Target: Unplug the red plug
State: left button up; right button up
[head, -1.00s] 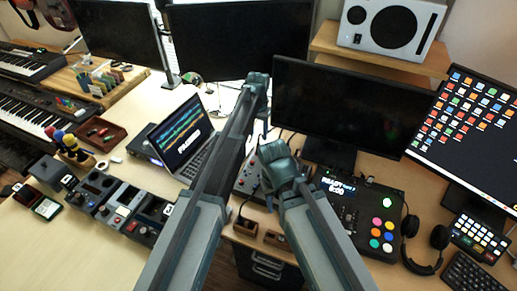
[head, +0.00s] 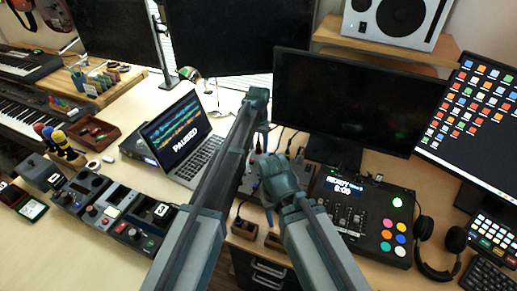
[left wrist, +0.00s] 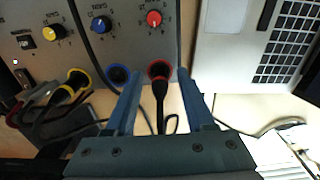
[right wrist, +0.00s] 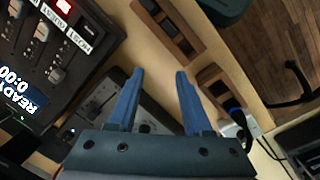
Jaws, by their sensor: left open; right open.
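The red plug (left wrist: 160,84) sits at a red-ringed socket on the lower edge of a grey panel with knobs (left wrist: 85,42) in the left wrist view. Its black body and cable run down between the fingers of my left gripper (left wrist: 159,74). That gripper is open, one finger on each side of the plug, with gaps showing. A blue-ringed socket (left wrist: 117,75) is just left of the red one. In the head view the grey box (head: 249,187) is mostly hidden behind my arms. My right gripper (right wrist: 159,74) is open and empty above the desk's front area.
A yellow-banded plug (left wrist: 75,79) and cables lie left of the blue socket. The laptop (head: 182,137) stands close to the box's left. A control deck (head: 361,215) and headphones (head: 437,247) are to the right. Small wooden trays (right wrist: 168,27) lie near the desk edge.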

dwell(0.8)
pick_arm(q)
grip_shut()
dwell(1.0)
jog(key=shift+r, duration=0.15)
pick_arm(e)
jog(key=shift+r, duration=0.2)
pick_arm(q)
jog(key=shift+r+p, duration=2.9)
jog(key=shift+p, duration=0.15)
pick_arm(e)
jog(key=shift+r, duration=2.85)
